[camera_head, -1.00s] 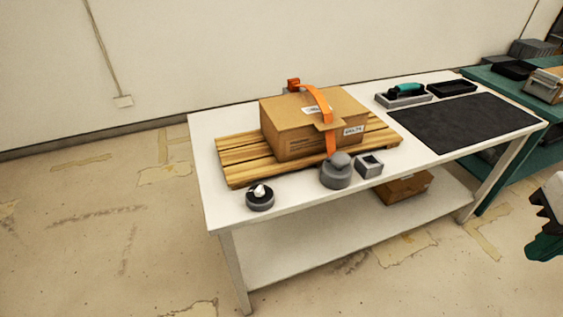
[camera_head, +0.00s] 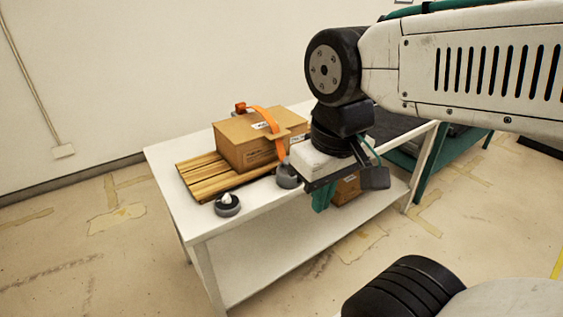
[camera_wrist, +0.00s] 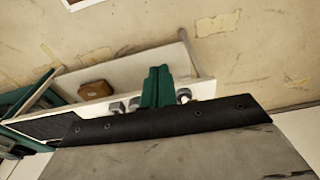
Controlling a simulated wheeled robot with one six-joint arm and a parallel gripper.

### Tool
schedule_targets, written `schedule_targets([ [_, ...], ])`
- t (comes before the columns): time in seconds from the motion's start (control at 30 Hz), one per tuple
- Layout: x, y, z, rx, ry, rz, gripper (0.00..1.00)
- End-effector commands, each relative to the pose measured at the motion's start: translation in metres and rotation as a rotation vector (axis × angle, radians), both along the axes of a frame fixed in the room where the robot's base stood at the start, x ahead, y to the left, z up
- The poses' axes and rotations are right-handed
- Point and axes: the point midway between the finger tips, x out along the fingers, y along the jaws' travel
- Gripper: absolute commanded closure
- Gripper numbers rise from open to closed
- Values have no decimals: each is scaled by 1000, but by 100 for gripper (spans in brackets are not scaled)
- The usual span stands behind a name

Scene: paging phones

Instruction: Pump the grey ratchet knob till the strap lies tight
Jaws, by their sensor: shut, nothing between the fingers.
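The grey ratchet knob (camera_head: 287,176) stands at the table's front edge, partly hidden by my gripper's housing. The orange strap (camera_head: 262,118) runs from an orange buckle over the cardboard box (camera_head: 232,142) and down to the ratchet; it bows up off the box top. The box sits on a slatted wooden pallet (camera_head: 200,180). My gripper (camera_head: 322,198) is right of the knob and apart from it, its green fingers pointing down. In the wrist view the fingers (camera_wrist: 157,88) are together and empty, with a small grey fixture, apparently the knob (camera_wrist: 134,103), just left of them.
A round dark dish with a white piece (camera_head: 227,204) sits at the table's front left corner. A black mat (camera_head: 392,122) covers the right part of the white table (camera_head: 165,155). A carton (camera_head: 346,188) lies on the lower shelf. A green bench (camera_head: 428,178) stands behind right.

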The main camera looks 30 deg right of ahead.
Motion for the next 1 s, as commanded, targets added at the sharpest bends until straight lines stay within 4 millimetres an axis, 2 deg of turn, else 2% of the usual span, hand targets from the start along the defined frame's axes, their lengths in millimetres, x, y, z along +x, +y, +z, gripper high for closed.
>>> schedule_targets([
  [0.17,3,1,0,12,0,-13,100],
  [0.27,18,5,1,69,-3,-77,100],
  [0.37,51,12,2,185,-15,-219,100],
  [0.47,101,14,2,346,-35,-439,100],
  [0.53,142,7,1,462,-53,-622,100],
  [0.67,217,-28,-6,662,-91,-989,100],
  [0.7,239,-44,-10,720,-104,-1107,100],
  [0.8,283,-90,-25,842,-134,-1387,100],
  [0.9,312,-133,-41,929,-162,-1612,100],
  [1.0,327,-166,-55,987,-182,-1775,100],
])
